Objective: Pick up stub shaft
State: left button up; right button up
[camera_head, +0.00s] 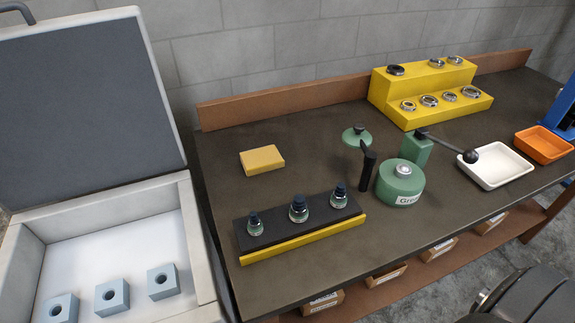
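I cannot tell which is the stub shaft.
Left, an open case (200,255) holds three holed blocks (112,297). On the bench are a yellow block (262,160), green grease pot (400,184), black upright cylinder (368,170), lever tool (416,150), white tray (524,166), orange tray (545,153) and yellow step stand with rings (400,85).

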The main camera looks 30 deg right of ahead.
aim_at(298, 213)
jog(key=z, duration=0.85)
jog(key=u, duration=1.6)
jog(key=z, duration=1.6)
